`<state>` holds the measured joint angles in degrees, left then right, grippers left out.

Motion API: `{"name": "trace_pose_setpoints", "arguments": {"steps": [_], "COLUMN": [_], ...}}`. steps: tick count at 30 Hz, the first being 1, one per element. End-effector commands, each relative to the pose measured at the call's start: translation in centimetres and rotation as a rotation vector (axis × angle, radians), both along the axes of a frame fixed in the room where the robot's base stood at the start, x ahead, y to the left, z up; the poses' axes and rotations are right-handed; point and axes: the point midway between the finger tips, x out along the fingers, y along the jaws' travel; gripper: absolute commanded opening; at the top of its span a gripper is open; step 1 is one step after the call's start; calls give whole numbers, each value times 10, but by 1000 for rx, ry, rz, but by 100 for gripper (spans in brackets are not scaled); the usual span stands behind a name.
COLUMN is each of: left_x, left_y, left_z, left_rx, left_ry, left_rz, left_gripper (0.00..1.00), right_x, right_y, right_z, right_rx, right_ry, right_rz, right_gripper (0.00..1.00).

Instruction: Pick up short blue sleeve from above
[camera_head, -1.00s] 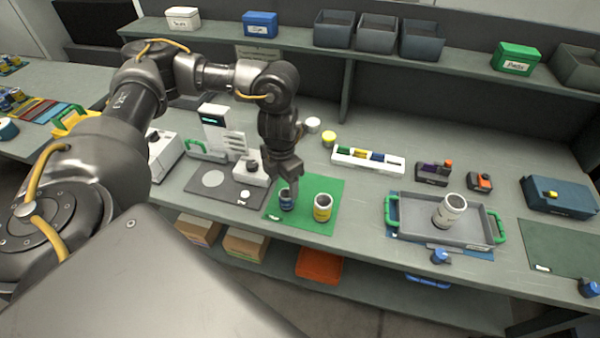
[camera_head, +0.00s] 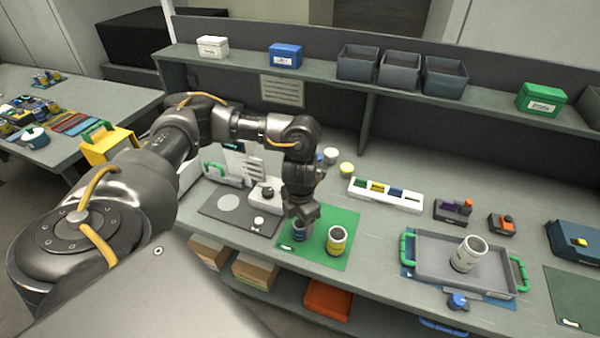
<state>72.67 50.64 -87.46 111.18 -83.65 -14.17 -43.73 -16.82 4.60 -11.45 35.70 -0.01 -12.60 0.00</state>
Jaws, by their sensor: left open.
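The short blue sleeve (camera_head: 299,232) stands upright on the green mat (camera_head: 325,258), near its left side. My left gripper (camera_head: 301,219) points down directly over it, with its fingertips at the sleeve's top. The fingers are open, and the exact gap between fingers and sleeve is too small to tell. The sleeve's upper rim is partly hidden by the gripper. My right gripper does not show.
A grey tray (camera_head: 432,270) with green handles holds a white sleeve (camera_head: 468,254) at the right. A dark pad (camera_head: 215,215) with a white device (camera_head: 266,190) lies left of the mat. A white rack (camera_head: 385,203) stands behind. Bins line the shelf above.

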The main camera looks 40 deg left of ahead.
Motion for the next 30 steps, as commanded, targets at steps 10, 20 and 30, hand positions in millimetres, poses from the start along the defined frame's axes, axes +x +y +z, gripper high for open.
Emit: {"name": "trace_pose_setpoints", "arguments": {"steps": [10, 20, 30], "left_x": [2, 3, 3], "left_y": [3, 3, 3], "left_z": [-43, -48, -48], "left_rx": [0, 0, 0], "left_ry": [4, 1, 1], "left_rz": [2, 1, 1], "left_gripper": [63, 63, 20], "right_x": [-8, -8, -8], "right_y": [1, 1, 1], "right_z": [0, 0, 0], "right_rx": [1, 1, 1], "right_ry": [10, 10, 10], "right_rz": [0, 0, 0], "right_gripper": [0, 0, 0]}}
